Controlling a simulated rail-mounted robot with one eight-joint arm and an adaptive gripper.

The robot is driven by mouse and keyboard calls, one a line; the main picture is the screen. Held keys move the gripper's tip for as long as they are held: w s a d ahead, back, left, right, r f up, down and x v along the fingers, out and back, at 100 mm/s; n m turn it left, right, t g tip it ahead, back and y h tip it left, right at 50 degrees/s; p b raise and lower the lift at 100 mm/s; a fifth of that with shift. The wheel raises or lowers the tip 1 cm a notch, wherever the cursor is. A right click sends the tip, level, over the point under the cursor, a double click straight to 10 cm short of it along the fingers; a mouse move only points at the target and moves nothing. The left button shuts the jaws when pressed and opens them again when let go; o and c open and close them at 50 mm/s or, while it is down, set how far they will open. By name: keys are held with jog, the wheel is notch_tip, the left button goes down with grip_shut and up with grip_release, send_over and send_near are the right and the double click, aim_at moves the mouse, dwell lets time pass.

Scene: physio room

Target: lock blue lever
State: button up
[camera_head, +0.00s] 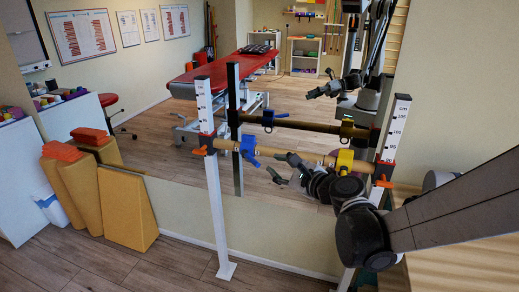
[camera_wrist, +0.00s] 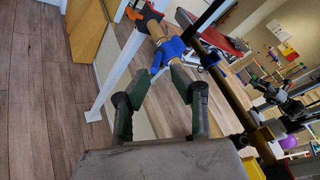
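A blue lever clamp (camera_head: 248,148) sits on the wooden bar (camera_head: 290,152), near its left end. Its handle hangs down and to the right. My gripper (camera_head: 283,167) is open and empty, to the right of the blue clamp, with a gap between them in the head view. In the wrist view, the blue lever (camera_wrist: 172,48) lies ahead of my gripper (camera_wrist: 163,77), and its handle points toward the space between the fingertips. I cannot tell whether a fingertip touches it. A yellow clamp (camera_head: 345,161) sits farther right on the bar, close to my arm.
White scaled posts (camera_head: 212,170) with orange levers (camera_head: 200,151) hold the bar's ends. A large mirror behind reflects the bar, clamps and my arm. Yellow wedge cushions (camera_head: 127,208) stand at the left against the wall. Floor in front of the bar is clear.

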aim_at(250, 159)
jog(key=w+a+f+m+t+b, duration=0.1)
jog(key=w+f+m+t+b, duration=0.1)
jog(key=w+f+m+b, duration=0.4)
jog(key=shift+m+y, duration=0.4)
jog(key=shift+m, duration=0.3)
jog(key=x, duration=0.4)
jog(key=f+x, duration=0.1)
jog(key=x, duration=0.3)
jog(key=f+x, duration=0.1)
jog(key=x, duration=0.3)
jog(key=shift+a+f, duration=0.1)
jog(key=shift+a, duration=0.4)
grip_shut()
